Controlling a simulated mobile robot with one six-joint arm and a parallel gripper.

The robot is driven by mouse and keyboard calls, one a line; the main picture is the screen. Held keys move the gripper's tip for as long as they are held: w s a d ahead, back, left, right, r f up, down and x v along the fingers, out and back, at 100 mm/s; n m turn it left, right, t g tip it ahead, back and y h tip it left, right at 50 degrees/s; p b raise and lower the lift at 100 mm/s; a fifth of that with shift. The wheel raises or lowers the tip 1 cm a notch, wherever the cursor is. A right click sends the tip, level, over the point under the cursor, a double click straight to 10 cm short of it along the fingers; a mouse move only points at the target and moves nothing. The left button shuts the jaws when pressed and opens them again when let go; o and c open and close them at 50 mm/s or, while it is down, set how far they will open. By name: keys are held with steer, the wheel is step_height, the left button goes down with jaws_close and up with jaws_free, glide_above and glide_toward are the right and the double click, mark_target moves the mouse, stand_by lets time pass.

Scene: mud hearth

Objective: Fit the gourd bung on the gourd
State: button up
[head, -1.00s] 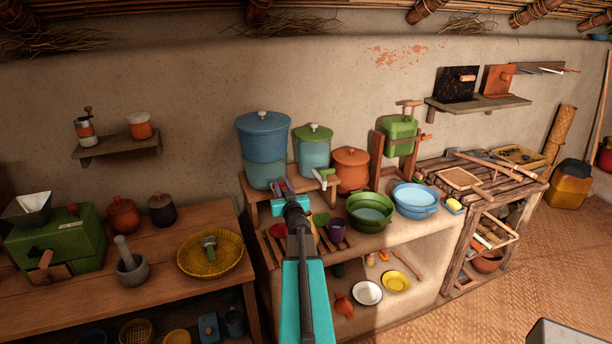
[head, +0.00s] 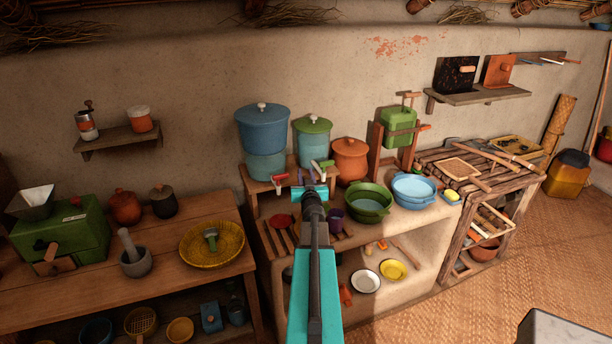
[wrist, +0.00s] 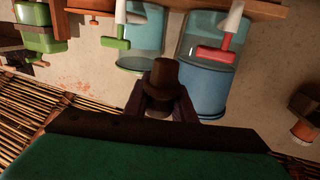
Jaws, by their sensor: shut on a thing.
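My gripper (head: 309,181) is raised in front of the two water containers. In the wrist view, its dark fingers are shut on a brown, stepped, round piece, which looks like the gourd bung (wrist: 164,76). In the head view the bung cannot be made out. A small orange-brown thing (head: 346,294) on the low shelf, partly hidden behind my arm, may be the gourd; I cannot tell for sure. The held bung is well above it and apart from it.
A blue container (head: 262,130) with a red tap (wrist: 214,53) and a green one (head: 313,127) with a green tap (wrist: 116,43) stand close behind my gripper. A green basin (head: 369,203) and blue basin (head: 414,188) are to the right.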

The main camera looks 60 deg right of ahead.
step_height(320, 180, down, 6)
steer(key=b, duration=0.4)
steer(key=shift+b, duration=0.4)
steer(key=shift+f+b, duration=1.35)
steer(key=shift+f, duration=0.15)
stand_by(3.2)
stand_by(0.4)
steer(key=o, duration=1.6)
steer(key=shift+r+p, duration=2.8)
steer(key=shift+r, duration=0.7)
